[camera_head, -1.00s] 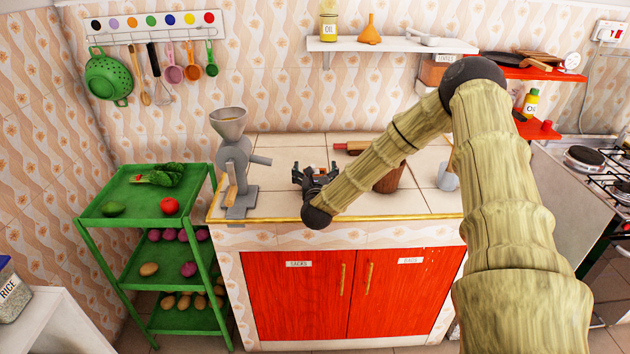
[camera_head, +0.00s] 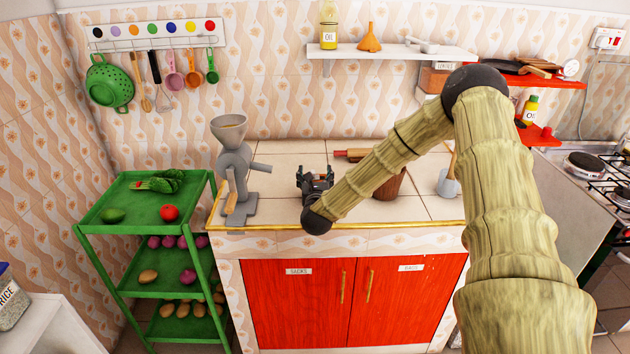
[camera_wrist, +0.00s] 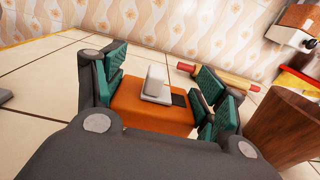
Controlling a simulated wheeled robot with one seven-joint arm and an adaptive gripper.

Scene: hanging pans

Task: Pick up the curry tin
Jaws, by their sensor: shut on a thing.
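The curry tin (camera_wrist: 165,116) is an orange block with a pale grey raised part and a dark patch on top. In the wrist view it sits between the green pads of my gripper (camera_wrist: 160,98), which is shut on it from both sides. In the head view my gripper (camera_head: 315,179) is over the tiled counter, right of the grey grinder; the tin is mostly hidden there by the fingers. I cannot tell whether the tin touches the counter.
The grinder (camera_head: 236,165) stands left on the counter (camera_head: 280,205). A rolling pin (camera_head: 352,154), a brown wooden mortar (camera_wrist: 285,125) and a grey mallet-like thing (camera_head: 449,180) are to the right. A green rack (camera_head: 95,212) stands left of the counter. Tiles left of the gripper are clear.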

